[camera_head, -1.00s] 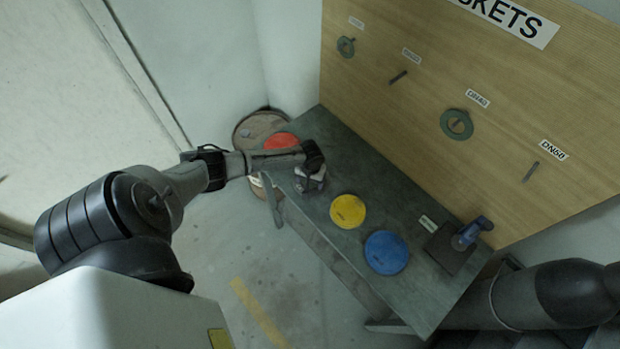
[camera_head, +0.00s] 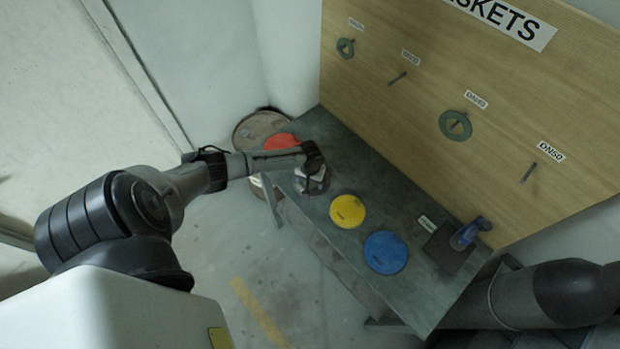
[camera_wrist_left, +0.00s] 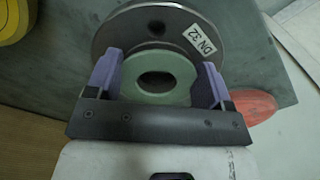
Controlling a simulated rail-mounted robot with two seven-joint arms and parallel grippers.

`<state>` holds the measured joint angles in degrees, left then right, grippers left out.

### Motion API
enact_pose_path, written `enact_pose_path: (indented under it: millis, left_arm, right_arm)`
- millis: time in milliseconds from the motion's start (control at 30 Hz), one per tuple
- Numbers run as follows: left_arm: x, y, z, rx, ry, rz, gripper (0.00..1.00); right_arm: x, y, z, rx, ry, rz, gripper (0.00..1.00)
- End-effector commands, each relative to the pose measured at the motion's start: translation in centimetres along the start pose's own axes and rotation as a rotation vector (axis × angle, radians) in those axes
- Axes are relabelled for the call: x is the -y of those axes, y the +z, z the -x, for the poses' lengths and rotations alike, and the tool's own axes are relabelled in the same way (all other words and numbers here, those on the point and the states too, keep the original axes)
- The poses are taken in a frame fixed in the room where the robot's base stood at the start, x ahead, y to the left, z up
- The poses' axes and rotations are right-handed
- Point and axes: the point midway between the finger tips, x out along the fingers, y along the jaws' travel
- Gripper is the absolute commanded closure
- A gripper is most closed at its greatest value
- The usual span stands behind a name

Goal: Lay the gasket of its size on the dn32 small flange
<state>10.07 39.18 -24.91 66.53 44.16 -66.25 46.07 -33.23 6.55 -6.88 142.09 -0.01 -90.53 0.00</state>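The small flange (camera_wrist_left: 112,35) is a grey disc labelled "DN 32" in the left wrist view. In the head view the flange (camera_head: 322,186) is partly hidden under my left gripper (camera_head: 311,184). The green ring gasket (camera_wrist_left: 160,93) is between the two purple fingers of my left gripper (camera_wrist_left: 158,72), which appear to touch its sides. The gasket overlaps the near part of the flange and is off its centre toward my wrist. Whether it touches the flange face I cannot tell. My right gripper is not in view.
The grey bench (camera_head: 385,188) carries red (camera_head: 281,141), yellow (camera_head: 347,211) and blue (camera_head: 386,252) discs and a blue-handled valve (camera_head: 470,233). The wooden board (camera_head: 500,90) holds gaskets on the DN40 peg (camera_head: 444,126) and far-left peg; the other two pegs are bare. A drum (camera_head: 248,130) stands beyond the bench.

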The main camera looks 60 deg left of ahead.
Motion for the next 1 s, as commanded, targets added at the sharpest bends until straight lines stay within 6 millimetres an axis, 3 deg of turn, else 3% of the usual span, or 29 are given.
enact_pose_path:
  millis: [33,200,567,733,1000]
  left_arm:
    - [0.4,0.7,-1.2,0.008,-0.009,-0.001,0.14]
    - [0.5,0.7,-1.2,0.007,-0.010,-0.002,0.00]
    - [0.6,0.6,-0.9,0.005,-0.012,-0.003,0.00]
    - [0.5,0.4,1.0,0.003,-0.010,-0.001,0.00]
    - [0.0,-0.1,6.9,-0.003,0.000,-0.001,0.00]
  right_arm:
    - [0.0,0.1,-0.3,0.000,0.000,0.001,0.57]
    - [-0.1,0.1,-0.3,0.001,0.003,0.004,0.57]
    - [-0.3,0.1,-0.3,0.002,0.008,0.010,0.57]
    - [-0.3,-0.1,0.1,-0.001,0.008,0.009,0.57]
    - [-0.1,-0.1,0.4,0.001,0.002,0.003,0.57]
